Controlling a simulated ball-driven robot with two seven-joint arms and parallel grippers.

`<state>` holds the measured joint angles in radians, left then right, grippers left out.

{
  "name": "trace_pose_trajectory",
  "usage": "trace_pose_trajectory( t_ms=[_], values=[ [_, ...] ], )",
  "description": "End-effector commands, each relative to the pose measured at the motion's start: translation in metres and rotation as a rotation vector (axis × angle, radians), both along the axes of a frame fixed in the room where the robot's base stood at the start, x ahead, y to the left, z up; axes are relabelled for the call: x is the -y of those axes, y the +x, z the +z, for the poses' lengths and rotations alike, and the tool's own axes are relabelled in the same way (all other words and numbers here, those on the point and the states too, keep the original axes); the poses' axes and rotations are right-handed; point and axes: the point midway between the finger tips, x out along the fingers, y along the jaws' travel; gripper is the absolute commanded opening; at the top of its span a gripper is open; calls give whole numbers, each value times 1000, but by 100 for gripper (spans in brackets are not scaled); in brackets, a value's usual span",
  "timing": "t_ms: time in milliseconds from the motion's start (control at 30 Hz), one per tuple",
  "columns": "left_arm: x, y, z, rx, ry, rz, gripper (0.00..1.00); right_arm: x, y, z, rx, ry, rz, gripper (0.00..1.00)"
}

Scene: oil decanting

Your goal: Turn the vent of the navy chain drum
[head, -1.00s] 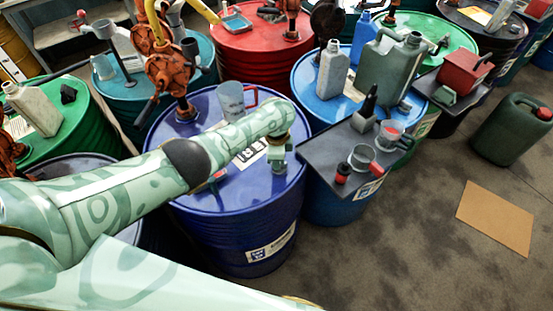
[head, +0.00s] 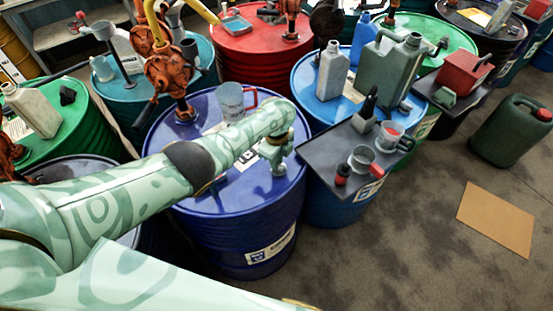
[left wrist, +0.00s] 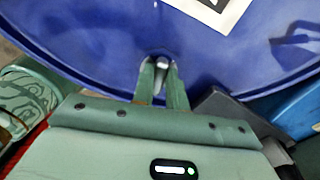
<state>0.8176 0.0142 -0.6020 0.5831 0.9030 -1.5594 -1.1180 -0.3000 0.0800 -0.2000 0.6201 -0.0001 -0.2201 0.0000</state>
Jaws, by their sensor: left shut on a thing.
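The navy drum (head: 225,232) stands in the middle of the head view, with a white label on its side. My left arm reaches across its lid from the left. My left gripper (head: 279,165) points down at the lid near its right rim. In the left wrist view, the two fingers of my left gripper (left wrist: 163,84) are shut on the small grey metal vent (left wrist: 162,62), close to the rim of the blue lid (left wrist: 100,38). The fingers hide part of the vent. My right gripper is not in view.
A clear jug with a red handle (head: 230,101) and an orange pump (head: 170,72) stand on the navy lid. A dark tray (head: 325,170) with cups sits right of the drum. Other drums crowd behind. Open floor lies at right, with a cardboard sheet (head: 495,218).

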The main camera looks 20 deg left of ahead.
Motion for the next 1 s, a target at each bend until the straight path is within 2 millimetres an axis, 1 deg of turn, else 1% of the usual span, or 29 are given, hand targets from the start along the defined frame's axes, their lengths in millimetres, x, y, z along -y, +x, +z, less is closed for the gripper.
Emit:
trace_pose_trajectory(
  t_ms=[400,433,467,500,733,800,867,967,1000],
  values=[
    [1,1,1,1,-3,-9,0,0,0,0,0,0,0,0],
    [1,1,1,1,-3,-9,23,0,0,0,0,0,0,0],
    [1,1,1,2,-2,-9,31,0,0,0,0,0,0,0],
    [1,1,1,2,-2,-9,36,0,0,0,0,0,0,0],
    [1,0,1,1,0,-7,36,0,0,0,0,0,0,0],
    [1,0,3,1,0,-7,36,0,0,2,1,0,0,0],
    [1,0,9,1,0,-8,36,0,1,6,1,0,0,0],
    [1,0,28,3,-1,-9,36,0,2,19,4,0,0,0],
    [1,1,38,4,-1,-8,36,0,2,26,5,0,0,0]
  ],
)
